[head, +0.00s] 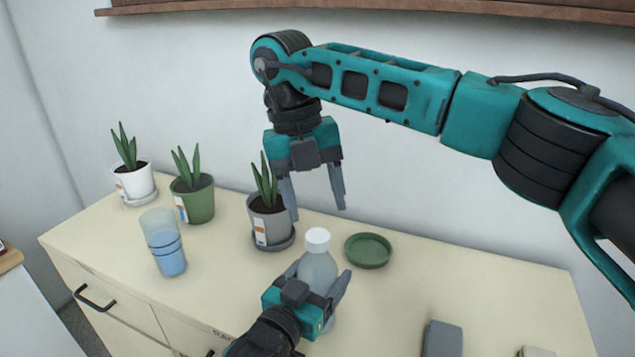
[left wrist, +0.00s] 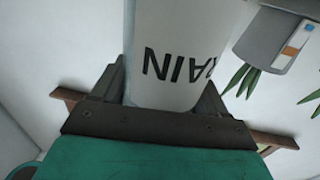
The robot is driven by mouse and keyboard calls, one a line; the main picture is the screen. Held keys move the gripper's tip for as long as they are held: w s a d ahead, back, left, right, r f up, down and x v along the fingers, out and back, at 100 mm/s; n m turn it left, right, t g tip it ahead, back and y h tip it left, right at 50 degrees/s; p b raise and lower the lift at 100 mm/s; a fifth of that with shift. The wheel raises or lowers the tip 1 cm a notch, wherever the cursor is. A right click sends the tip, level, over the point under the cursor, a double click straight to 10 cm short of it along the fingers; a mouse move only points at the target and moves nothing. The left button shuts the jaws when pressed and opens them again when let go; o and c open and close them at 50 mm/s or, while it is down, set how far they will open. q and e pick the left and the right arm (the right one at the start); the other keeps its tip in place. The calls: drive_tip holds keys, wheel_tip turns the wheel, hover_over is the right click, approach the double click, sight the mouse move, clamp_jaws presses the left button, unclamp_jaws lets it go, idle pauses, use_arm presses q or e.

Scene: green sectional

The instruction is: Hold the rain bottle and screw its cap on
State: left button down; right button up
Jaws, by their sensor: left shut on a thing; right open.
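The rain bottle (head: 318,267) is pale and translucent and stands near the front middle of the cabinet top. The white cap (head: 317,238) sits on its neck; I cannot tell how tight it is. My left gripper (head: 322,290) is shut on the bottle's body. In the left wrist view the bottle (left wrist: 180,50) fills the space between the fingers, with the letters "RAIN" upside down and partly cut off. My right gripper (head: 318,212) is open and empty, pointing down above and a little behind the cap, apart from it.
A grey potted plant (head: 268,222) stands close left of the bottle, with green (head: 193,200) and white (head: 134,183) pots further left. A blue-banded cup (head: 165,245) is at left. A green saucer (head: 368,250) lies right of the bottle. A grey block (head: 443,338) is at front right.

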sight(318, 235)
drive_tip(key=n, duration=0.6)
drive_tip(key=shift+r+y, duration=0.2)
drive_tip(key=shift+y, duration=0.1)
drive_tip(key=n, duration=0.3)
drive_tip(key=shift+r+n, duration=0.15)
drive_tip(key=shift+n, duration=0.15)
drive_tip(key=n, duration=0.3)
drive_tip(key=shift+d+r+n+t+y, duration=0.1)
drive_tip(key=shift+r+n+t+y, duration=0.05)
drive_tip(key=shift+n+t+y, duration=0.2)
drive_tip(key=n, duration=0.5)
drive_tip(key=shift+s+r+n, duration=0.1)
drive_tip(key=shift+r+n, duration=0.2)
drive_tip(key=shift+n, duration=0.05)
drive_tip(key=n, duration=0.4)
drive_tip(key=n+y, duration=0.1)
drive_tip(key=n, duration=0.1)
drive_tip(key=shift+d+r, duration=0.1)
drive_tip(key=shift+r, duration=0.2)
drive_tip(key=shift+f, duration=4)
